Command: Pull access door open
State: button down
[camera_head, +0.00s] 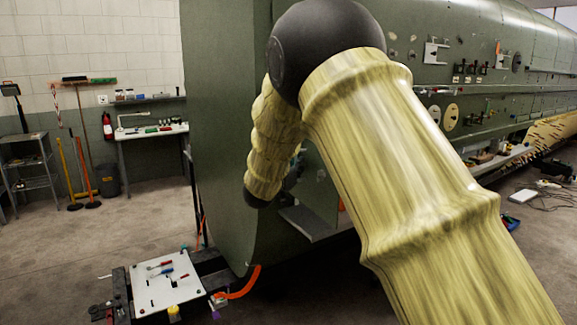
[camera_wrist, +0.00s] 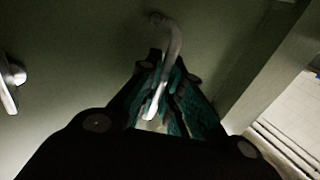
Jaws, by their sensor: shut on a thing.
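In the wrist view, my gripper (camera_wrist: 173,75) has its teal-padded fingers closed around a bent metal handle (camera_wrist: 174,38). The handle's upper end meets a dark green panel (camera_wrist: 100,45), which looks like the access door. A second metal handle (camera_wrist: 12,82) stands out at the left edge, apart from my gripper. A pale edge and a bright gap show to the right of the panel. In the head view, my sleeved arm covers most of the work spot on the green fuselage (camera_head: 222,130), and the door's opening angle cannot be told.
A grey ledge or flap (camera_head: 312,225) juts out below my forearm. A low cart with a white tray (camera_head: 165,282) and tools stands at the lower left. A workbench (camera_head: 150,132) and shelf rack (camera_head: 32,183) line the back wall.

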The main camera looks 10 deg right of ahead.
jog(key=shift+a+f, duration=0.1)
jog(key=shift+a, duration=0.05)
jog(key=c, duration=1.6)
grip_release()
jog(key=shift+o, duration=0.2)
jog(key=shift+s, duration=0.1)
